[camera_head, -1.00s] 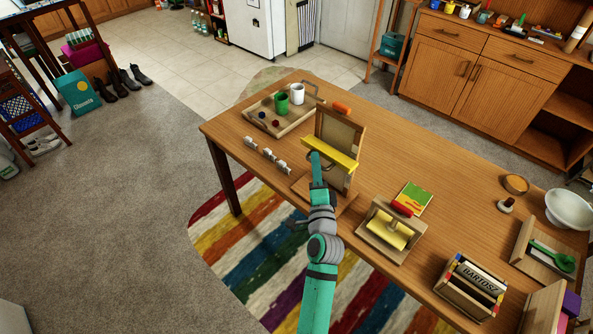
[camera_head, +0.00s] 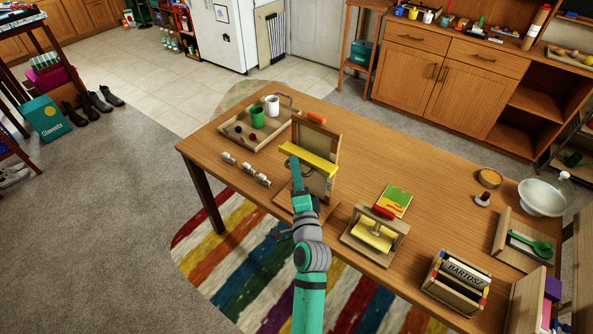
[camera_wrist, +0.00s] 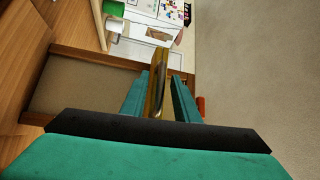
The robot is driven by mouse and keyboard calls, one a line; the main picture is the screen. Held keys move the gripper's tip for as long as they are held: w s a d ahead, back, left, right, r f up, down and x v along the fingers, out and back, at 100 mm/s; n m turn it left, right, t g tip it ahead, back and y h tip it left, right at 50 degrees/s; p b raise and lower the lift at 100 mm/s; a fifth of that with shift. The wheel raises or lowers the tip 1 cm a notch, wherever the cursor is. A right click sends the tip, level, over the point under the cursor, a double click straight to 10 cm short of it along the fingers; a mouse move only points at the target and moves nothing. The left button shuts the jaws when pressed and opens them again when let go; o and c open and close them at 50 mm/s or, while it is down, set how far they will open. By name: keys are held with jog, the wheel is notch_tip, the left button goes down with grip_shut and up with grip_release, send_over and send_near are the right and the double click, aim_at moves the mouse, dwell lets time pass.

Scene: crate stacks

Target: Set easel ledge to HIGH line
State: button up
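The wooden easel (camera_head: 322,135) stands upright on the left half of the table. Its yellow ledge (camera_head: 312,162) crosses the front of the panel, tilted in the picture. My gripper (camera_head: 294,164) is at the ledge's left part in the head view. In the wrist view my gripper's two teal fingers (camera_wrist: 160,97) are apart, one on each side of the ledge (camera_wrist: 159,70), seen edge-on. A narrow gap shows beside the ledge, and a curved metallic piece shows between the fingers. Contact is unclear. I cannot make out any HIGH line marking.
A yellow roller in a wooden holder (camera_head: 348,237) and a book box (camera_head: 440,280) stand to the right.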

jog(key=v, duration=1.1)
jog(key=shift+w, duration=0.1)
jog(key=s+d+f+n+g+h, duration=0.1)
jog(key=s+f+n+h, duration=0.15)
jog(key=s+f, duration=0.5)
jog(key=s+d+f+n+g+h, duration=0.1)
jog(key=s+f+n, duration=0.25)
jog(key=s, duration=0.65)
jog(key=s+a+r+n+g, duration=0.1)
jog(key=s+n, duration=0.7)
jog(key=s, duration=1.2)
jog(key=shift+r+g, duration=0.2)
jog(key=shift+g, duration=0.1)
